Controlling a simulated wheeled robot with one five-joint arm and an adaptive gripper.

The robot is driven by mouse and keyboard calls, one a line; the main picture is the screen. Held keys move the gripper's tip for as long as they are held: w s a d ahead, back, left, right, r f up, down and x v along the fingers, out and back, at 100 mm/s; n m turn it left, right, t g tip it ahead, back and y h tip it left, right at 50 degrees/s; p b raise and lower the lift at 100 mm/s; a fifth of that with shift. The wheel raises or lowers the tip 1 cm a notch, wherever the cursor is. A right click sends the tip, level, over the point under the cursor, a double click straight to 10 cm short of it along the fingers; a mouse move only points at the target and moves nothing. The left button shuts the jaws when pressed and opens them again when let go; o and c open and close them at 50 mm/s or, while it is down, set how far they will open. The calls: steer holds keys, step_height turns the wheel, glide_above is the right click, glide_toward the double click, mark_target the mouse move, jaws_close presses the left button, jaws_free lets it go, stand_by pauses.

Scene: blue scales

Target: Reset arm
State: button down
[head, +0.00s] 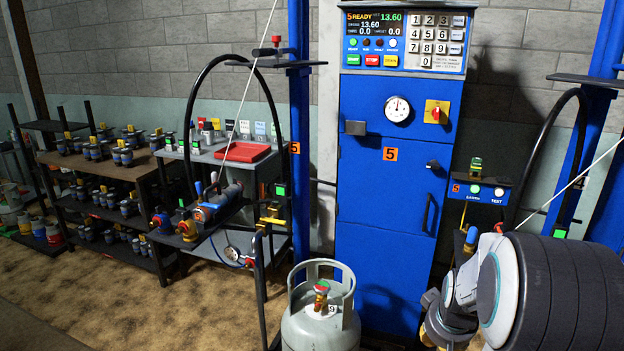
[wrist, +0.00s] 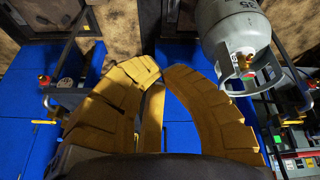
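My gripper (wrist: 162,68) shows in the wrist view with yellow, segmented fingers. Its curved fingertips come together with almost no gap, and nothing is seen between them. In the head view my arm fills the lower right, and I cannot make out the gripper's fingers clearly there. A grey gas cylinder (head: 318,332) with a red-topped valve (head: 321,288) stands upright at the bottom centre. The cylinder (wrist: 232,22) also shows upside down at the upper right of the wrist view, apart from the fingers.
A blue cabinet (head: 385,190) with a keypad panel (head: 434,42) stands behind the cylinder. A hose station (head: 215,205) is left of it, with a grey bench and red tray (head: 243,152). A shelf (head: 98,168) holds valves. Sandy floor is open at lower left.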

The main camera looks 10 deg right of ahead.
steer(key=s+a+r+n+y+p, duration=0.1)
steer(key=s+a+r+p, duration=0.5)
steer(key=s+a+r, duration=0.2)
steer(key=s+a+r+n+y+p, duration=0.1)
steer(key=s+a+r+n+p, duration=0.1)
steer(key=s+a+r+p, duration=0.5)
steer(key=s+a+r, duration=0.1)
steer(key=a+r, duration=0.4)
steer(key=r, duration=0.3)
steer(key=shift+r, duration=0.25)
steer(key=shift+a, duration=0.1)
